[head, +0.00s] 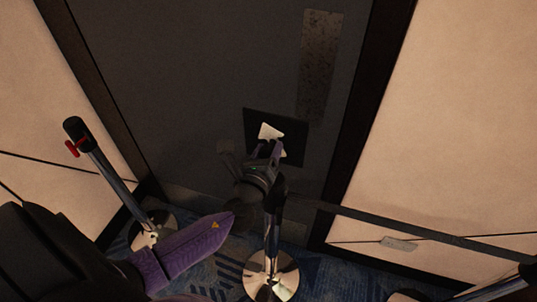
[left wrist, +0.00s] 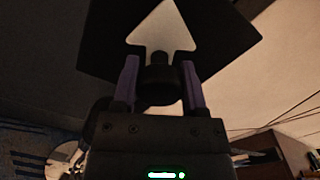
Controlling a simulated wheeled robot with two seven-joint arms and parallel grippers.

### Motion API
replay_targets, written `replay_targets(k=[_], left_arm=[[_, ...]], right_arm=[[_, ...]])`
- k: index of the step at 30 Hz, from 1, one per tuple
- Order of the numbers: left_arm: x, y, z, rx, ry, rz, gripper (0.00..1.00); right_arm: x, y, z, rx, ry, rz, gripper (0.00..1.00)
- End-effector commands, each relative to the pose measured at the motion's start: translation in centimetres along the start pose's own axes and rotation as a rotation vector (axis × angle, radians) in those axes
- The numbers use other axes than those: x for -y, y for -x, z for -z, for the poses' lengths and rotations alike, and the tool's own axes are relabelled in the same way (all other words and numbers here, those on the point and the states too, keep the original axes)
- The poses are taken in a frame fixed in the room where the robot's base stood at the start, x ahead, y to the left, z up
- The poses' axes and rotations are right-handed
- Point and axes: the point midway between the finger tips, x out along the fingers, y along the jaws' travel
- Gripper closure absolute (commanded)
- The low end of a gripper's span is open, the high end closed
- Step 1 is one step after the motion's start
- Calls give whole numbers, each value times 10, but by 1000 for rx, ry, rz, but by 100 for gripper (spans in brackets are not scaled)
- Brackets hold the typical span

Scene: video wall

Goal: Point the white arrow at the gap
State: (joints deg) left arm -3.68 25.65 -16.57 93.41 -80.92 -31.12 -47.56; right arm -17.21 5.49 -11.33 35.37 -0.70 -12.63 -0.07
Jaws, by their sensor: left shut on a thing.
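A black square sign (head: 259,118) with a white arrow (head: 270,131) stands above the middle post (head: 272,235). In the left wrist view the white arrow (left wrist: 162,28) points up the picture, away from my gripper. My left gripper (head: 265,153) is at the sign's near edge. In the left wrist view its purple fingers (left wrist: 160,72) are on both sides of a dark round part (left wrist: 160,86) under the sign, and are shut on it. The gripper hides part of the arrow in the head view. My right gripper is not in view.
A post with a red clip (head: 72,148) stands at the left. A dark belt (head: 400,222) runs right from the middle post. Pale wall panels (head: 460,120) flank the door.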

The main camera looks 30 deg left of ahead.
Motion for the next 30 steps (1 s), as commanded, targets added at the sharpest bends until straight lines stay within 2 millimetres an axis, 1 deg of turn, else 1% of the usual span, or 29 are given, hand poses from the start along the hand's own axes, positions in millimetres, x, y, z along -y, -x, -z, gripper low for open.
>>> replay_targets(k=[1,3,15,24,30], left_arm=[[-2,0,3,0,43,-1,100],[-2,0,3,0,109,0,100],[-3,0,3,0,490,-1,100],[-3,0,3,0,766,-1,100],[-4,0,3,1,917,-2,100]], right_arm=[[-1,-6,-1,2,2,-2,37],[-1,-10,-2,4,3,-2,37],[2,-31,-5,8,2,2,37],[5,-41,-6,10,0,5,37],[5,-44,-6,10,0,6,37]])
